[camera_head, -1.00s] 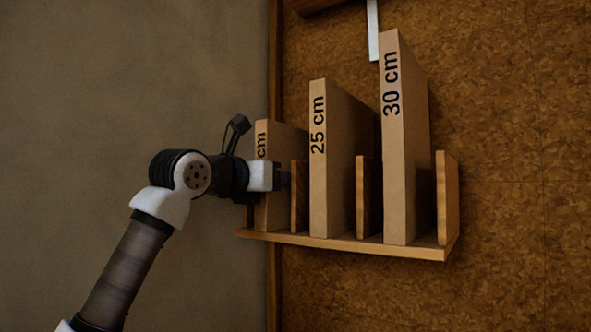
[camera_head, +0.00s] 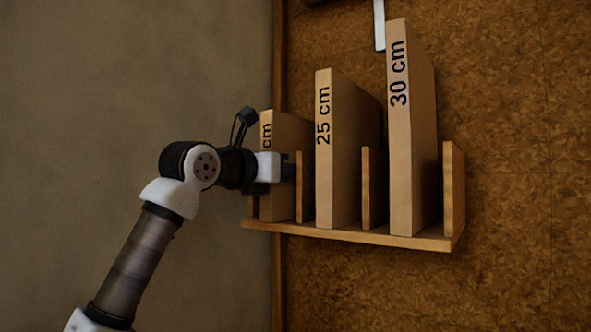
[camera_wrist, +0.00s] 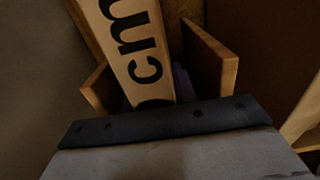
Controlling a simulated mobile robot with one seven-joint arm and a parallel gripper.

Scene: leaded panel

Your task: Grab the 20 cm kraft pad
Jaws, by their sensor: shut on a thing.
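The leftmost kraft pad (camera_head: 288,130) stands upright in the leftmost slot of a wooden rack (camera_head: 345,235). Only "cm" of its label shows; the number is hidden behind my arm. In the wrist view the same pad (camera_wrist: 127,38) rises between two wooden dividers, its lower end hidden by my gripper's body. My gripper (camera_head: 285,172) is at the front of this pad and shut on it. The fingertips are mostly hidden in both views.
To the right stand the 25 cm pad (camera_head: 340,150) and the taller 30 cm pad (camera_head: 412,140), with wooden dividers (camera_head: 304,185) between the slots. A cork wall (camera_head: 510,150) is behind, and a plain grey wall (camera_head: 120,80) is at left.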

